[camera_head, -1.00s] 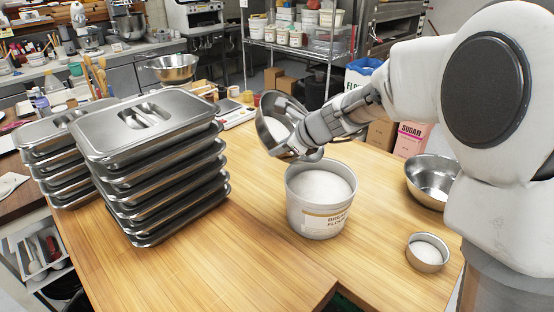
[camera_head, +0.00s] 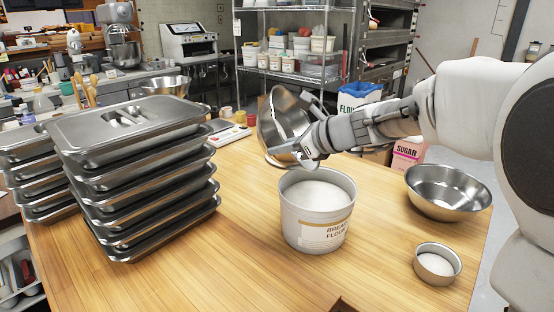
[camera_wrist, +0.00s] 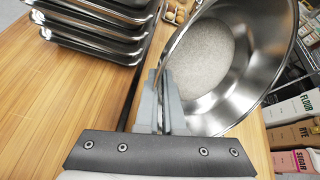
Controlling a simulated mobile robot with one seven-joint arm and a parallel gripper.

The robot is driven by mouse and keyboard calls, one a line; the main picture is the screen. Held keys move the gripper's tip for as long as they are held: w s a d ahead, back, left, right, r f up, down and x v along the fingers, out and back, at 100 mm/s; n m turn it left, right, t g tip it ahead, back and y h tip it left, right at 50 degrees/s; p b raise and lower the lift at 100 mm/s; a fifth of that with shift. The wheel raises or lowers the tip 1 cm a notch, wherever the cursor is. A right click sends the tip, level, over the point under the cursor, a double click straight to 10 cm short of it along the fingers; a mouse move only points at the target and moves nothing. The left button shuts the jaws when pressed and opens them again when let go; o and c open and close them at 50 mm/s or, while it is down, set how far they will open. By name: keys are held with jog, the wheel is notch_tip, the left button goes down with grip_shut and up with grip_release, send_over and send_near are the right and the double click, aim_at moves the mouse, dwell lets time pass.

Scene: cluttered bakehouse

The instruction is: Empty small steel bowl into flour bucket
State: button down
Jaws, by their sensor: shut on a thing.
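My gripper (camera_head: 300,150) is shut on the rim of a steel bowl (camera_head: 272,118), holding it in the air behind and slightly left of the flour bucket. The bowl is steeply tilted, its mouth turned toward the right. In the wrist view, the gripper's fingers (camera_wrist: 165,105) grip the bowl's near wall (camera_wrist: 262,75), and pale flour-like powder (camera_wrist: 198,58) lies inside. The flour bucket (camera_head: 318,236), white and labelled bread flour, stands upright on the wooden table with white flour near its top. No falling powder shows.
A stack of lidded steel pans (camera_head: 140,185) fills the table's left. An empty wide steel bowl (camera_head: 448,192) and a small steel cup of white powder (camera_head: 437,263) stand right of the bucket. A scale (camera_head: 230,134) lies behind. The front middle of the table (camera_head: 240,270) is clear.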

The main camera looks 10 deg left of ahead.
jog(key=shift+s+d+f+m+t+y+b, duration=0.2)
jog(key=shift+d+y+b, duration=0.45)
jog(key=shift+b, duration=1.35)
jog(key=shift+w+d+f+m+t+y+b, duration=0.1)
jog(key=shift+d+m+t+y+b, duration=0.4)
jog(key=shift+b, duration=1.5)
jog(key=d+y+b, duration=0.1)
jog(key=b, duration=0.1)
jog(key=d+y+b, duration=0.1)
jog(key=b, duration=0.2)
jog(key=shift+s+d+f+t, duration=0.15)
jog(key=shift+d+f+t, duration=0.15)
jog(key=shift+f, duration=0.1)
jog(key=shift+s+d+m+y+b, duration=0.1)
jog(key=shift+d+m+y+b, duration=0.45)
jog(key=shift+b, duration=0.6)
jog(key=shift+a, duration=0.1)
